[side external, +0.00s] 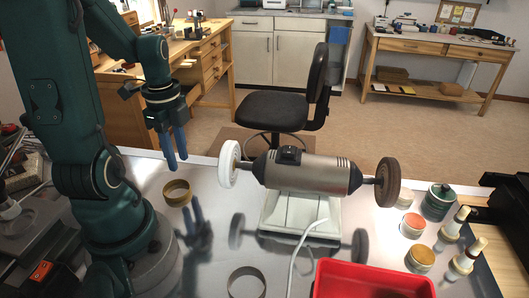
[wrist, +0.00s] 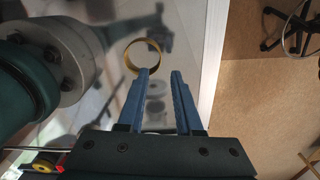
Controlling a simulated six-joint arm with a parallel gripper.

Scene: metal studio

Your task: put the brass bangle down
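The brass bangle (side external: 177,192) lies flat on the shiny metal table, left of the bench grinder. In the wrist view the bangle (wrist: 128,58) shows as a full gold ring just beyond the tip of the left finger, with its lower edge close to or behind that tip. My gripper (side external: 177,163) hangs above the table over the bangle, its blue fingers pointing down. In the wrist view my gripper (wrist: 161,72) has its fingers apart with nothing between them. The fingers look clear of the bangle in the side view.
The grinder (side external: 305,171) with two wheels stands mid-table. A second, darker ring (side external: 246,269) lies at the front, beside a red tray (side external: 370,266). Several jars and handled tools (side external: 460,262) stand at the right. The table's far edge runs close behind the bangle.

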